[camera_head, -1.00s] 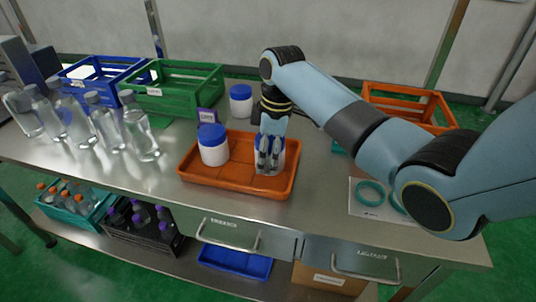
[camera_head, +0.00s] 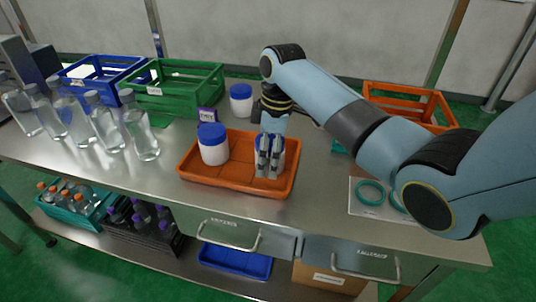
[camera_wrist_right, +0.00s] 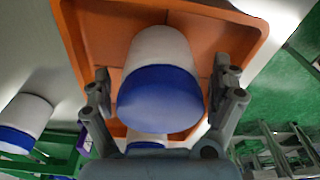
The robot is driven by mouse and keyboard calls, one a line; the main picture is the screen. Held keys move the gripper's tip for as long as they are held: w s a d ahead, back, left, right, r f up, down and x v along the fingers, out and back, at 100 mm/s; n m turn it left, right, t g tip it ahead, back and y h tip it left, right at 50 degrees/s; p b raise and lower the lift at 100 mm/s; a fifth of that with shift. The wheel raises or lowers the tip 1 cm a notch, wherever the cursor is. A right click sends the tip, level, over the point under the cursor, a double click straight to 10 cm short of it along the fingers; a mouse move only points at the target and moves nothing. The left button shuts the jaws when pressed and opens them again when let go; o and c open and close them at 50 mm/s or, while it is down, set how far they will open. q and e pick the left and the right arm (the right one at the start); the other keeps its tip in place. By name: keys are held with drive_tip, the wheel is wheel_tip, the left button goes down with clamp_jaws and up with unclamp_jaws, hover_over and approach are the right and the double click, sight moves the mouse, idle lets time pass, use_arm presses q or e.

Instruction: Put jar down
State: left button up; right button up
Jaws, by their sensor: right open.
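A white jar with a blue lid (camera_wrist_right: 160,90) stands in the orange tray (camera_head: 215,181), in the tray's right part. In the head view this jar (camera_head: 282,152) is mostly hidden behind my right gripper (camera_head: 268,172). In the right wrist view my right gripper (camera_wrist_right: 165,95) is open, with one finger on each side of the jar and gaps at the sides. A second white jar with a blue lid (camera_head: 213,148) stands in the tray's left part. My left gripper is not in view.
A third jar (camera_head: 241,103) stands behind the tray, near a small purple label sign (camera_head: 207,115). Several clear bottles (camera_head: 140,130) stand at the left. Green (camera_head: 180,103), blue (camera_head: 95,88) and orange (camera_head: 410,107) crates line the back. Teal rings (camera_head: 370,193) lie at the right.

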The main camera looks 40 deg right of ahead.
drive_tip(key=r, duration=0.7)
drive_tip(key=s+d+r, duration=0.1)
drive_tip(key=r, duration=0.3)
drive_tip(key=shift+r, duration=0.15)
